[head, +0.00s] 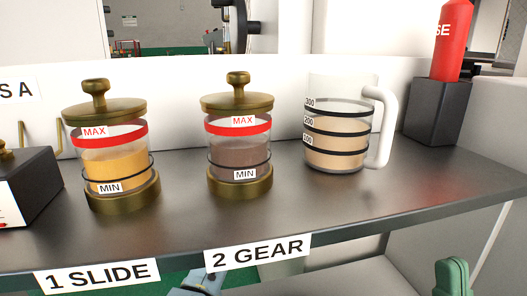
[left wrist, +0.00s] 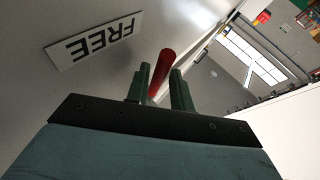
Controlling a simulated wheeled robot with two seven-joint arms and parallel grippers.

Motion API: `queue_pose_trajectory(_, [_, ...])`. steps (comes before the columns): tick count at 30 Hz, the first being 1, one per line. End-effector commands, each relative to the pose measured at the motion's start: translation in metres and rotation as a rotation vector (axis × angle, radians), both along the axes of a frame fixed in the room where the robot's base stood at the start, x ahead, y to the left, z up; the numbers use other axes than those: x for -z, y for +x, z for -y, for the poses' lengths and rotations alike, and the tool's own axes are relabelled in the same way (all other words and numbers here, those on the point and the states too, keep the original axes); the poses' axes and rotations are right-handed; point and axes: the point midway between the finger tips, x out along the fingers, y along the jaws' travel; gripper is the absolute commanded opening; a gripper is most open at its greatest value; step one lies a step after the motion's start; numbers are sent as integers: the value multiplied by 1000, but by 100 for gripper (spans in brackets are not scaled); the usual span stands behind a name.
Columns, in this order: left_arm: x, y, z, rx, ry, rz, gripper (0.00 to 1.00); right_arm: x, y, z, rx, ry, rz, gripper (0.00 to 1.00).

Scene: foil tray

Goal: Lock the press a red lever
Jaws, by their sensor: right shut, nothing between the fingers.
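A red lever (left wrist: 161,72) shows in the left wrist view, slanting up between and beyond the two green fingertips of my left gripper (left wrist: 160,86). These fingers stand apart with the lever in the gap; whether either touches it I cannot tell. A white FREE label (left wrist: 95,41), upside down in this view, is on the pale surface to the left of the lever. The lever does not show in the head view. My right gripper (head: 453,276) is at the bottom right of the head view, its green fingers shut and empty, below the shelf edge.
A dark shelf (head: 285,205) holds two brass-lidded glass jars (head: 100,160) (head: 238,155), a measuring jug (head: 335,150) and a black box (head: 436,110) with a red bottle (head: 453,40). Labels 1 SLIDE (head: 97,277) and 2 GEAR (head: 258,253) are on its front edge.

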Motion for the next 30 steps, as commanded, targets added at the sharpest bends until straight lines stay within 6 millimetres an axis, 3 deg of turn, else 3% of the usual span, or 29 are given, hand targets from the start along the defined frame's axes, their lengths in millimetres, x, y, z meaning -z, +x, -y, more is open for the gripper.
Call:
queue_pose_trajectory(15, [-3, 5, 2, 1, 0, 0, 23, 0, -13, 4, 0, 28, 92, 0])
queue_pose_trajectory(21, [-3, 5, 2, 1, 0, 0, 0, 1, -13, 3, 0, 28, 91, 0])
queue_pose_trajectory(30, [-3, 5, 2, 0, 0, -1, 0, 0, -12, 3, 0, 27, 89, 0])
